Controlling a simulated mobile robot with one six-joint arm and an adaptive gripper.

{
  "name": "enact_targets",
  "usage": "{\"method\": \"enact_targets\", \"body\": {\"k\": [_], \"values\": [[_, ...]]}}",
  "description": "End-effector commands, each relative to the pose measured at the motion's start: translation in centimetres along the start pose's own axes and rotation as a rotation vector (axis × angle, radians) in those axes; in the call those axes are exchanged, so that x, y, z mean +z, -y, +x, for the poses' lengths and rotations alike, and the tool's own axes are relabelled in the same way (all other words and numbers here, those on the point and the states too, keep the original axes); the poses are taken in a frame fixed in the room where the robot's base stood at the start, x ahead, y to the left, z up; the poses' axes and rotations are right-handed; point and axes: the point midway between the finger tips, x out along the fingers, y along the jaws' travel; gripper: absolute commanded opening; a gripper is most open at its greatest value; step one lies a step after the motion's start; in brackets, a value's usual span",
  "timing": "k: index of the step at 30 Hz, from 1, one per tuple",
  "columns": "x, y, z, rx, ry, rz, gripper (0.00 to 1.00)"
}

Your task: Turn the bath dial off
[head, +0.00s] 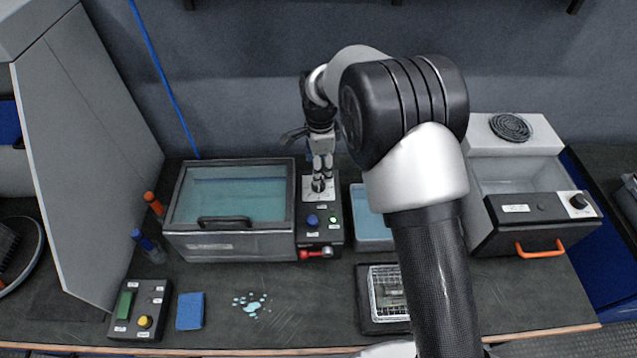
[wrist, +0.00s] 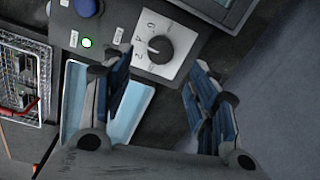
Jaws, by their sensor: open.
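The bath dial is a round black knob (wrist: 160,48) on a white marked plate (wrist: 176,62), seen at the top middle of the wrist view. A white mark on the knob points to the left of that picture; the plate's lettering is too small to read surely. My gripper (wrist: 156,75) is open and empty, its two fingers apart with the knob just beyond and between their tips. I cannot tell whether they touch it. In the head view my gripper (head: 319,182) points down over the dial at the back of the control panel (head: 333,238), largely hiding the knob.
The lidded bath (head: 230,243) stands left of the panel. The panel has a blue button (head: 313,219), a lit green lamp (wrist: 87,43) and a red-handled valve (head: 316,253). A light-blue tray (head: 372,240) is close on the right. A blue sponge (head: 190,311) and a spill (head: 250,304) lie in front.

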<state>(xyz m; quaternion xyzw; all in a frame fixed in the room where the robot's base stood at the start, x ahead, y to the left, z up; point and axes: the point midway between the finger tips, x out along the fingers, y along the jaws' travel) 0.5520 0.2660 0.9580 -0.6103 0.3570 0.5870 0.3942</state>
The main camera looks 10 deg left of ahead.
Motion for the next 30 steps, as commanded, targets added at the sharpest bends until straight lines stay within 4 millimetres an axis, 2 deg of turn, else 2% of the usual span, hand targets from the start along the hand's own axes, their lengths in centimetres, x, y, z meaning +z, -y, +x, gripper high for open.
{"method": "enact_targets", "body": {"k": [1,6,12,24,30], "values": [[0.0,-0.1,1.6,0.003,0.0,0.0,0.54],[0.0,-0.1,4.8,0.001,0.0,0.0,0.54],[0.0,0.0,7.1,0.0,0.0,0.0,0.54],[0.0,0.0,7.7,-0.001,0.0,0.0,0.54],[0.0,0.0,7.7,-0.001,0.0,0.0,0.4]]}}
